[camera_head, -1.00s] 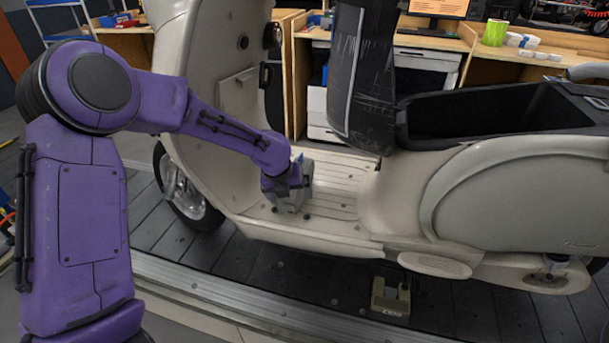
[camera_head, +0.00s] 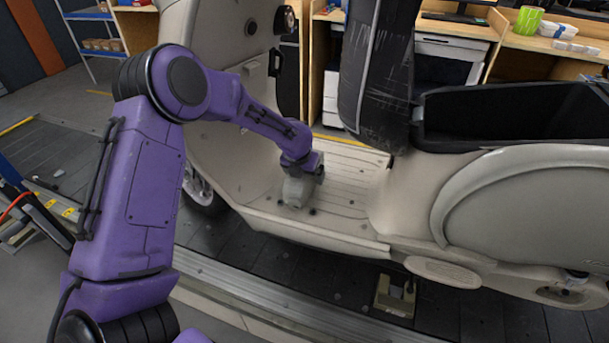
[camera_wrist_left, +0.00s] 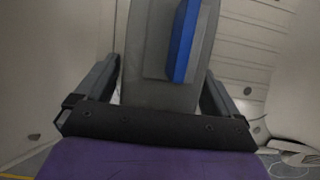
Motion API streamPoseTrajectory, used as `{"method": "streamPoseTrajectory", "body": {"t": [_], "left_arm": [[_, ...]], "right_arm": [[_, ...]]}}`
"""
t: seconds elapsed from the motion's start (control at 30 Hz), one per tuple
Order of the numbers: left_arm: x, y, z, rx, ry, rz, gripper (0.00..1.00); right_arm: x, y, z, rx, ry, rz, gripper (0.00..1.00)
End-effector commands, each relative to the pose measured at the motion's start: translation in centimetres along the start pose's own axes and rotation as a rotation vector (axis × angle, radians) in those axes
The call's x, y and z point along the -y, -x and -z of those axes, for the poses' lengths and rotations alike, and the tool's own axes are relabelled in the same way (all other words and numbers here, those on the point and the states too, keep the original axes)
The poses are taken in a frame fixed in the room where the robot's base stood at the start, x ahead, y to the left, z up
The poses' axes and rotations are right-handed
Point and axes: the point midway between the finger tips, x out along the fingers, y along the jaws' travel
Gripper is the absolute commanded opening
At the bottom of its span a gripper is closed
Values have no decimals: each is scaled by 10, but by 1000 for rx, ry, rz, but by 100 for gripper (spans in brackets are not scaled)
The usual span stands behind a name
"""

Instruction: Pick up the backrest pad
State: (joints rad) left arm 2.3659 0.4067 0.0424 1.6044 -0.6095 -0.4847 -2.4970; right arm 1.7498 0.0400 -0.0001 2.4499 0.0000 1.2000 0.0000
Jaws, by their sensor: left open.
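A grey padded piece with a blue strip, which appears to be the backrest pad (camera_wrist_left: 150,75), stands between my left gripper's fingers in the left wrist view. In the head view, a grey shape that looks like the pad (camera_head: 297,192) is on the scooter's footboard, largely hidden by my wrist. My left gripper (camera_wrist_left: 160,68) is open, with one finger on each side of the pad. I cannot tell whether the fingers touch it. In the head view my left gripper (camera_head: 302,178) is low over the footboard. My right gripper is not in view.
The cream scooter (camera_head: 480,190) stands on the slat conveyor, its front shield left of my gripper. Its dark seat (camera_head: 375,80) is tipped up beside the open storage well (camera_head: 510,115). Wooden workbenches (camera_head: 540,45) are behind. The footboard (camera_head: 350,175) right of the gripper is clear.

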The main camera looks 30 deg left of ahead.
Motion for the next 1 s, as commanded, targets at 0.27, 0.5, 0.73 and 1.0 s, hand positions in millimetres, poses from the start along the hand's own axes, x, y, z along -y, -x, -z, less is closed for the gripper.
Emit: {"method": "streamPoseTrajectory", "body": {"t": [0.27, 0.5, 0.73, 1.0], "left_arm": [[-1, -1, 0, 1, 1, 0, 70], [0, 0, 0, 2, 1, 0, 28], [0, 3, -2, 2, 2, 1, 28], [0, 29, -14, 5, 1, 1, 28]], "right_arm": [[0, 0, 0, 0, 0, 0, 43], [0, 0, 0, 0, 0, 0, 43], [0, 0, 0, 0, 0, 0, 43], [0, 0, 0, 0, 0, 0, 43]]}}
